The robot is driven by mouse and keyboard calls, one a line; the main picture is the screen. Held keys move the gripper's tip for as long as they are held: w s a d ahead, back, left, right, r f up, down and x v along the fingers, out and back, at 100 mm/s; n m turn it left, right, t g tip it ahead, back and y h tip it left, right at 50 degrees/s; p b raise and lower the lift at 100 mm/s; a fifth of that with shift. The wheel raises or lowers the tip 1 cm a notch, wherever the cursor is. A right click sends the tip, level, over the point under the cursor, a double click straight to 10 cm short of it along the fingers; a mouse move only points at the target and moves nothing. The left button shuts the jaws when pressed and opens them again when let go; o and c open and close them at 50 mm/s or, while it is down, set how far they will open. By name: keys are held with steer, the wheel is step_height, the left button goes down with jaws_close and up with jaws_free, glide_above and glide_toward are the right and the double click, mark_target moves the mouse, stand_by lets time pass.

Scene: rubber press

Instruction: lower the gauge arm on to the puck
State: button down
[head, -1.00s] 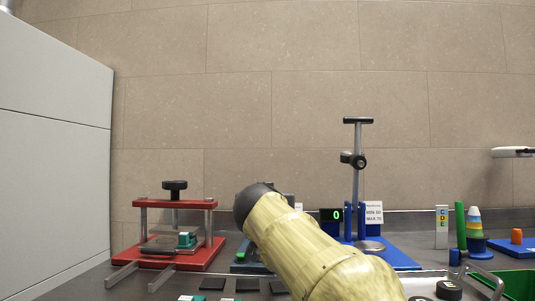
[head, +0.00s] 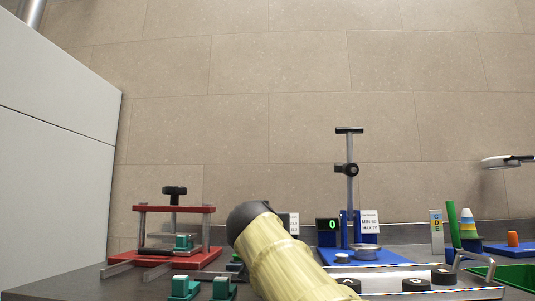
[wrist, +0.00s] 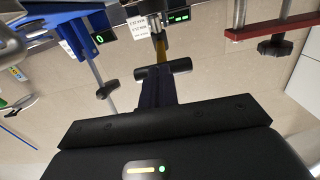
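A gauge with a small label (head: 294,223) stands mostly hidden behind my arm in the head view. In the wrist view its label (wrist: 139,27) and green-digit display (wrist: 178,17) show at the top, with a yellowish bar (wrist: 161,50) leading to a black cross handle (wrist: 180,67). My gripper (wrist: 161,72) has its dark fingers together at the middle of this handle, which sticks out on both sides; it looks shut on it. In the head view my arm hides the fingers. No puck shows under the gauge arm; that spot is hidden.
A second gauge (head: 351,200) with a tall post, blue base and display reading 0 stands right of my arm. A red press (head: 173,210) stands at left. Black lettered pucks (head: 416,285) lie at the front right. Teal blocks (head: 184,287) sit at the front left.

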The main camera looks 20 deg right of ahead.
steer(key=f, duration=0.1)
steer(key=w+f, duration=0.1)
steer(key=shift+w+d+f+g, duration=0.2)
steer(key=shift+d+f+g, duration=0.1)
steer(key=shift+d+f, duration=0.1)
steer(key=shift+w+f, duration=0.1)
steer(key=shift+w, duration=0.15)
steer(key=shift+s+r, duration=0.15)
steer(key=shift+r, duration=0.15)
steer(key=shift+a+r, duration=0.1)
